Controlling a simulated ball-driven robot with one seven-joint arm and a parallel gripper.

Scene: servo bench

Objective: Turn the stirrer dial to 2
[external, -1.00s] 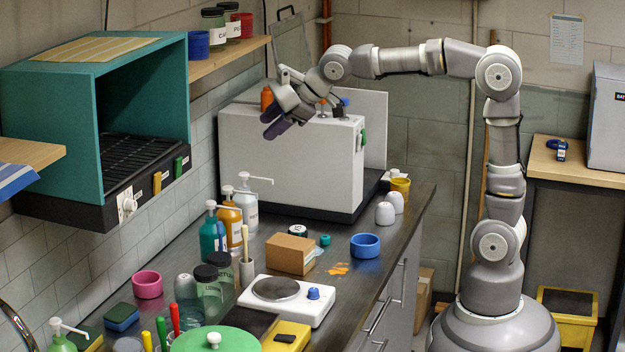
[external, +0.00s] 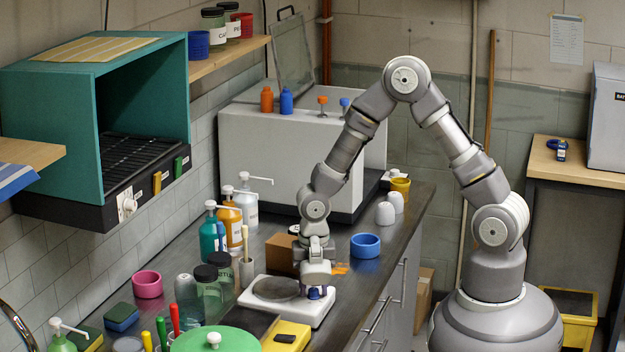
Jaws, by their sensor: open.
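The stirrer (external: 262,304) is a white box with a round grey plate (external: 275,288) on its left part, standing on the dark bench. Its blue dial (external: 315,293) is at the right end of the stirrer. My gripper (external: 316,290) points down right at the dial, with its fingertips around or just beside it; I cannot tell if they touch it. The fingers are open. The dial's pointer and any numbers are hidden or too small to read.
A cardboard box (external: 278,254) stands close behind my gripper, and a blue ring-shaped dish (external: 365,246) is to the right. Glass jars (external: 207,290) and pump bottles (external: 229,219) stand to the left. A yellow device (external: 288,338) is in front.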

